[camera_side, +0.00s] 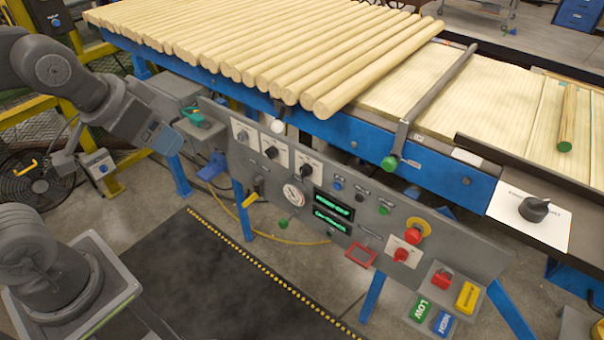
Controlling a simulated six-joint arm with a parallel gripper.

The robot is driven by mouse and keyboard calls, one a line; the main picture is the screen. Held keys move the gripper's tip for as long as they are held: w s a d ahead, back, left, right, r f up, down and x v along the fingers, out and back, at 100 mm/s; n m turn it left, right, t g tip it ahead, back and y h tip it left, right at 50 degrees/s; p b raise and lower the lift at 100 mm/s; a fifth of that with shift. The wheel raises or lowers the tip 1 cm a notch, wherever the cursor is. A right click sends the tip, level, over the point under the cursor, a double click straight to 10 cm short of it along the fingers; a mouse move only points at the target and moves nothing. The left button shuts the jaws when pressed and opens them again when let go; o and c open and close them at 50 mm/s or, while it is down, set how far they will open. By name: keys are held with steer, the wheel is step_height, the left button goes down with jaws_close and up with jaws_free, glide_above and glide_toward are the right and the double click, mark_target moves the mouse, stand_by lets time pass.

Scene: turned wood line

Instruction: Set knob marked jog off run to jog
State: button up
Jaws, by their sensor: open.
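Several rotary knobs sit on the grey control panel (463,243). Three small ones on white plates are at its upper left: a grey knob (242,135), a dark knob (271,152) and a black knob (306,171). A red knob (401,254) is on a white plate lower right, and a large black knob (534,209) is on a white plate at far right. Their lettering is too small to read, so I cannot tell which is marked jog off run. My gripper (115,150) is open at the left, apart from the panel and touching no knob.
Wooden rods (270,50) lie on the blue-framed conveyor above the panel. A red emergency button (417,232), a gauge (293,195) and green displays (332,205) crowd the panel. A teal-handled fixture (197,118) stands between gripper and panel. The dark mat (200,280) is clear.

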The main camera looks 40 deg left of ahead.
mark_target(301, 174)
steer(key=w+f+t, duration=0.2)
steer(key=w+f, duration=0.2)
steer(key=w, duration=0.4)
steer(key=w+f+m+t, duration=0.1)
steer(key=w+f+t, duration=0.1)
steer(key=w+f, duration=0.45)
steer(key=w+f+t, duration=0.2)
steer(key=w+f, duration=0.1)
steer(key=w, duration=0.6)
step_height(301, 174, down, 21)
steer(key=s+d+m+t, duration=0.1)
steer(key=s+t, duration=0.2)
steer(key=t, duration=0.3)
steer(key=w, duration=1.3)
steer(key=shift+w+r, duration=0.2)
steer(key=shift+w, duration=0.2)
